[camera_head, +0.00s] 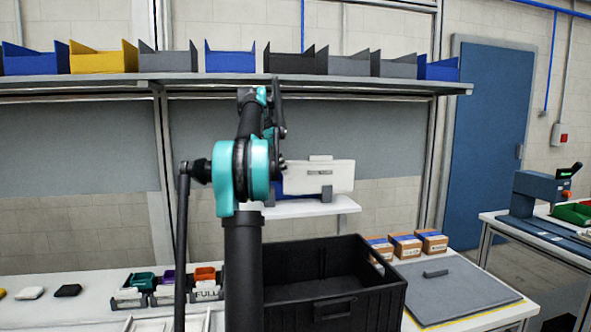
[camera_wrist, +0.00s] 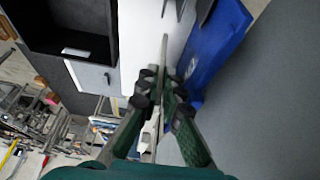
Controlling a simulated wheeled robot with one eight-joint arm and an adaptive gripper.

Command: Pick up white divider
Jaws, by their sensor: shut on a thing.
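The white divider (camera_head: 318,176) is a flat upright panel with a small dark slot, above a small white shelf (camera_head: 305,208) behind the black crate. Blue parts (camera_head: 327,194) of a holder show at its lower edge. In the wrist view the divider is a thin pale strip seen edge-on (camera_wrist: 165,48), beside a blue piece (camera_wrist: 215,50). My gripper (camera_wrist: 161,94) is shut on this strip, with a dark pad on each side. In the head view my arm hides the gripper and the divider's left end. I cannot tell whether the divider still touches the holder.
A large black crate (camera_head: 330,312) stands below and in front of the shelf. Small cartons (camera_head: 405,246) and a grey mat (camera_head: 455,290) lie to its right. Small coloured bins (camera_head: 206,274) stand to its left. A rack shelf with several bins (camera_head: 230,60) runs above.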

